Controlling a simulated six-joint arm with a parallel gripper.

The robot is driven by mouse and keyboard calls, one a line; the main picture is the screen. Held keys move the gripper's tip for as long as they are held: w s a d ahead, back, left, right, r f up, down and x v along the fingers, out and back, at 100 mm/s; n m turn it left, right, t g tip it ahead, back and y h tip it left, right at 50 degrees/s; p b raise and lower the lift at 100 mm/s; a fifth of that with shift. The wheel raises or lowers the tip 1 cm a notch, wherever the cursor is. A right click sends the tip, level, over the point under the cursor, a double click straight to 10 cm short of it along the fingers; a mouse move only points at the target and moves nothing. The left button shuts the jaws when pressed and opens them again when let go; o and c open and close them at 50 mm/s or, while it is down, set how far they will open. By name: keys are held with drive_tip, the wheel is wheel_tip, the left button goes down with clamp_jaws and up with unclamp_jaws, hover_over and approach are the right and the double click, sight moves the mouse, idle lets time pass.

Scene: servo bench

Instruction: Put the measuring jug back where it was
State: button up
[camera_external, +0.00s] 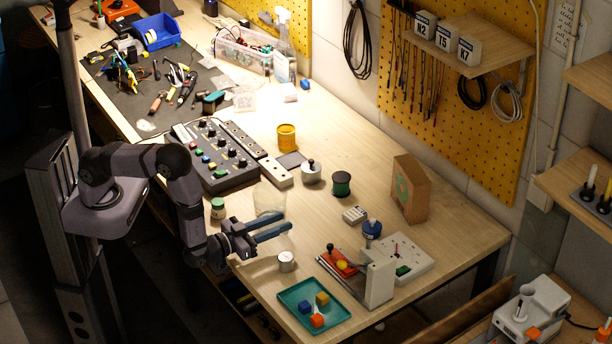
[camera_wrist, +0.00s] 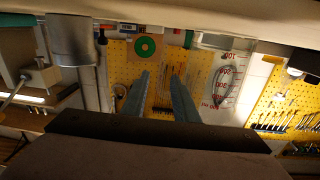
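The measuring jug (camera_external: 270,198) is clear, faint and upright on the bench, just behind my gripper's fingers in the external view. In the wrist view, which is upside down, the jug (camera_wrist: 228,82) stands to the right of the fingers with red volume marks. My gripper (camera_external: 288,224) is open, with its two blue-grey fingers apart and nothing between them. The fingers (camera_wrist: 160,82) also show in the wrist view with an empty gap. The jug's lower part is partly hidden by the far finger in the external view.
A small metal cylinder (camera_external: 286,261) stands in front of the fingers. A green-lidded jar (camera_external: 218,208) is left of the jug. Bare bench lies right of the jug.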

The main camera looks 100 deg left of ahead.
drive_tip(key=shift+r, duration=0.15)
drive_tip(key=b+v, duration=0.4)
drive_tip(key=v, duration=0.6)
drive_tip(key=shift+d, duration=0.2)
drive_tip(key=shift+b+v, duration=0.35)
drive_tip(key=shift+v, duration=0.5)
drive_tip(key=shift+s+a, duration=0.1)
